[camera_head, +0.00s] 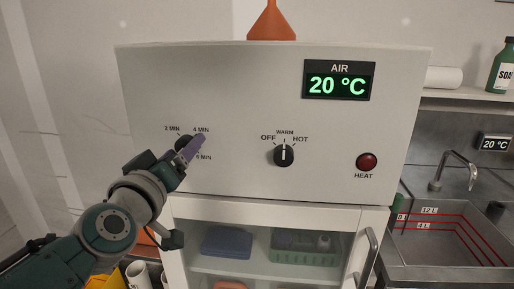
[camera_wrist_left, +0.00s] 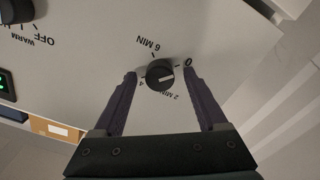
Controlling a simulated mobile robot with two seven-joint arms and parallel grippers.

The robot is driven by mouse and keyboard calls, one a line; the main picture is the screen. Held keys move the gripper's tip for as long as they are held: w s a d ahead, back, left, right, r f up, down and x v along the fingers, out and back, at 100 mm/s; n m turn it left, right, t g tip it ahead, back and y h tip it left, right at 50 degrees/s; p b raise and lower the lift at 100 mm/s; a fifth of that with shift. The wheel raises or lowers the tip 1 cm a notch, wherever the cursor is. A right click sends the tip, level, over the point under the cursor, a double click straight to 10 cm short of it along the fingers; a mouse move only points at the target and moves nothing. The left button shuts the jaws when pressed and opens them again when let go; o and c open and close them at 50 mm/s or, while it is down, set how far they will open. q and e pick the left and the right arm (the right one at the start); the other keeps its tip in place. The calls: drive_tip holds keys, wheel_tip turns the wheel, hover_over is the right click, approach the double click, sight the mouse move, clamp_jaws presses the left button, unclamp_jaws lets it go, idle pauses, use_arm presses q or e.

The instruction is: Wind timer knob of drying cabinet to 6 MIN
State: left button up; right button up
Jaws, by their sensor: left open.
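The timer knob (camera_wrist_left: 160,73) of the drying cabinet is a black dial on the white front panel. In the left wrist view its white mark points to the right, roughly between 0 and 2 MIN; the exact setting is hard to tell. My left gripper (camera_wrist_left: 159,74) is open, with one dark finger on each side of the knob and a visible gap at both sides. In the head view my left gripper (camera_head: 193,147) covers part of the knob (camera_head: 184,142); the 2, 4 and 6 MIN labels show around it. My right gripper is in neither view.
The heat selector (camera_head: 284,154) points up at WARM. A red HEAT lamp (camera_head: 367,161) and an AIR display (camera_head: 339,80) reading 20 °C are on the panel. An orange funnel (camera_head: 272,22) stands above the cabinet. A glazed compartment lies below, a sink (camera_head: 452,240) to the right.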

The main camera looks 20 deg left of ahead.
use_arm(q)
drive_tip(key=n+b, duration=0.2)
drive_tip(key=n, duration=1.6)
drive_tip(key=shift+b, duration=0.3)
